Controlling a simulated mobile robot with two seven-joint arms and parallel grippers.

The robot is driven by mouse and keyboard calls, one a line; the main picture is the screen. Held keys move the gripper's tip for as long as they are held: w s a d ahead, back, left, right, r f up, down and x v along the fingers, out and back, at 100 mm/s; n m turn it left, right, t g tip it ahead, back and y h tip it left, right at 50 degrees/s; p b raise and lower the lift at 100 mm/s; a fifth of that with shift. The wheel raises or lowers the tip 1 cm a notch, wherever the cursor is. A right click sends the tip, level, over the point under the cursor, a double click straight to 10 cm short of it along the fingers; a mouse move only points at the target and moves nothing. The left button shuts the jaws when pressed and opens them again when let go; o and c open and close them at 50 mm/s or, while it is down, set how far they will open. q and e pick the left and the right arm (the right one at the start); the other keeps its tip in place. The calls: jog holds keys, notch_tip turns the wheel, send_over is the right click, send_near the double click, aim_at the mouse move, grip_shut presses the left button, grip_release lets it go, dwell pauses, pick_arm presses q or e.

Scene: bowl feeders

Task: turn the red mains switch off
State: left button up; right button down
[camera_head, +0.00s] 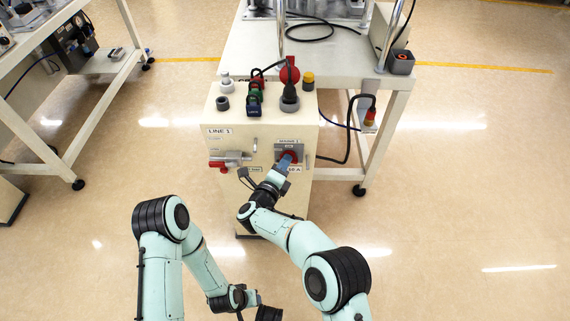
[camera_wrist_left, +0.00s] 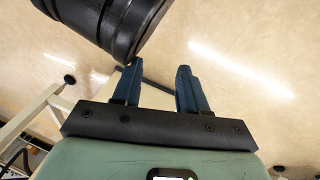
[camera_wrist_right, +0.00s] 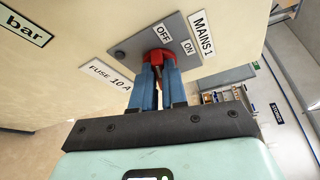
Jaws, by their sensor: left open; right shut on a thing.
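The red mains switch (camera_wrist_right: 158,57) sits on a grey plate (camera_wrist_right: 124,54) marked OFF and ON, beside a MAINS 1 label (camera_wrist_right: 202,34). In the head view the plate (camera_head: 279,148) is on the right of the cabinet's front. My right gripper (camera_wrist_right: 158,72) has its blue fingers shut on the red switch; it also shows in the head view (camera_head: 285,163). The fingers partly cover the handle, so I cannot tell which mark it points to. My left gripper (camera_wrist_left: 157,78) is open and empty, low over the floor, away from the cabinet.
The cream LINE 1 cabinet (camera_head: 222,142) carries a red-handled valve (camera_head: 222,165) left of the switch. A table (camera_head: 335,60) stands behind. A black cable (camera_head: 343,158) hangs at the right. Floor at the right is clear.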

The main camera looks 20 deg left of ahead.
pick_arm(q)
jog(key=shift+s+a+f+g+b, duration=0.15)
jog(key=shift+s+f+g+b, duration=0.4)
jog(key=shift+s+f, duration=0.65)
pick_arm(e)
jog(key=shift+a+f+n+t, duration=0.15)
jog(key=shift+n+t, duration=0.2)
jog(key=shift+n, duration=0.5)
jog(key=shift+d+f+n+t, duration=0.1)
jog(key=shift+n+t, duration=0.25)
jog(key=shift+n, duration=0.5)
pick_arm(q)
jog(key=shift+s, duration=0.15)
pick_arm(e)
jog(key=c, duration=1.2)
grip_release()
jog(key=shift+o, duration=0.2)
